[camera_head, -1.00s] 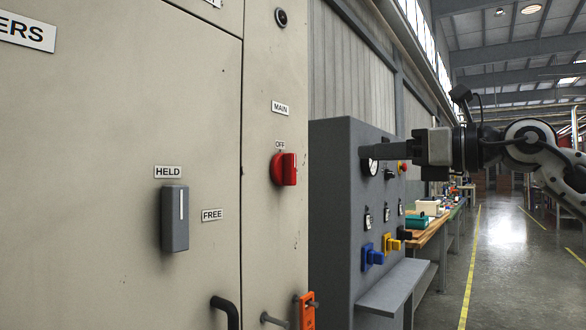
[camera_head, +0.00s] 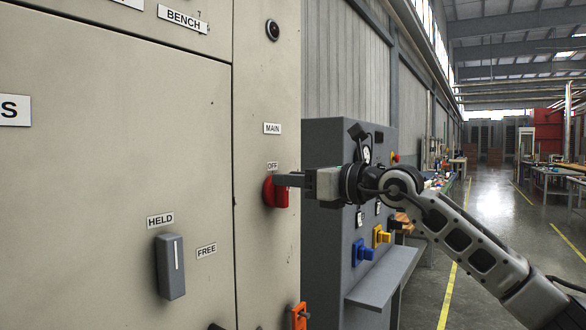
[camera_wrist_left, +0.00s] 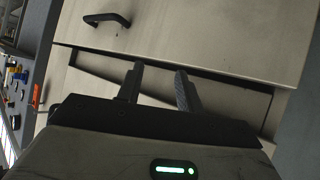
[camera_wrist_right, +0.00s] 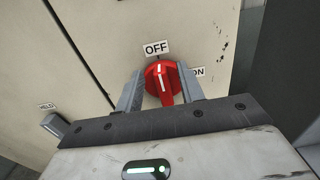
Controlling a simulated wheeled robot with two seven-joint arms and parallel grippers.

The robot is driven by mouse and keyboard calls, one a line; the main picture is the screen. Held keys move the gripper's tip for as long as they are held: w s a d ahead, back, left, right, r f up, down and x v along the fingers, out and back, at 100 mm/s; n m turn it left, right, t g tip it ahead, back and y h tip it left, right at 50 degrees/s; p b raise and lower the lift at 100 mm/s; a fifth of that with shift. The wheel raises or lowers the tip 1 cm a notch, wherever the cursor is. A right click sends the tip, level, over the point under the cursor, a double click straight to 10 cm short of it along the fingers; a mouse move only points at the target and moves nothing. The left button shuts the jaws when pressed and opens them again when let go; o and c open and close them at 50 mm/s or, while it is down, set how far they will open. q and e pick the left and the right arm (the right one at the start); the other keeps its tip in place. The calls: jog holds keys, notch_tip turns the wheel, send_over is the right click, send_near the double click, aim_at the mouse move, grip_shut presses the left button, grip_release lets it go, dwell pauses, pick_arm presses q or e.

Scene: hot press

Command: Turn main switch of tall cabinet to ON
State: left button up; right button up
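The red main switch (camera_head: 275,192) is on the beige tall cabinet (camera_head: 262,80), under the MAIN and OFF labels. In the right wrist view its red knob (camera_wrist_right: 161,78) has a white line directed at the OFF label (camera_wrist_right: 156,48); the ON label (camera_wrist_right: 198,72) is to the right. My right gripper (camera_wrist_right: 162,92) is open, with one finger on each side of the knob; I cannot tell whether either touches it. In the head view the right gripper (camera_head: 280,181) reaches the switch from the right. My left gripper (camera_wrist_left: 160,82) is open and empty, facing beige panels.
A grey handle (camera_head: 171,266) between HELD and FREE labels is lower left of the switch. An orange part (camera_head: 299,315) is on the cabinet's lower edge. A grey console (camera_head: 335,230) with blue and yellow knobs stands behind my right arm.

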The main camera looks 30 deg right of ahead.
pick_arm(q)
jog(key=shift+s, duration=0.1)
pick_arm(e)
jog(key=shift+w+a, duration=0.1)
jog(key=shift+w, duration=0.05)
pick_arm(q)
jog(key=shift+f, duration=0.1)
pick_arm(e)
jog(key=shift+c, duration=0.4)
grip_shut()
jog(key=shift+m, duration=0.3)
pick_arm(q)
jog(key=p, duration=0.1)
jog(key=r+p, duration=0.1)
jog(key=p, duration=0.1)
jog(key=shift+s+a+g, duration=0.2)
jog(key=shift+a+g, duration=0.1)
pick_arm(e)
jog(key=f+m, duration=0.1)
jog(key=m, duration=0.4)
jog(key=d+m, duration=0.1)
jog(key=m, duration=0.5)
jog(key=w+d+f+m, duration=0.1)
jog(key=m, duration=0.5)
jog(key=shift+d+f, duration=0.25)
jog(key=shift+f, duration=0.05)
jog(key=shift+m, duration=0.3)
jog(key=shift+o, duration=0.4)
grip_release()
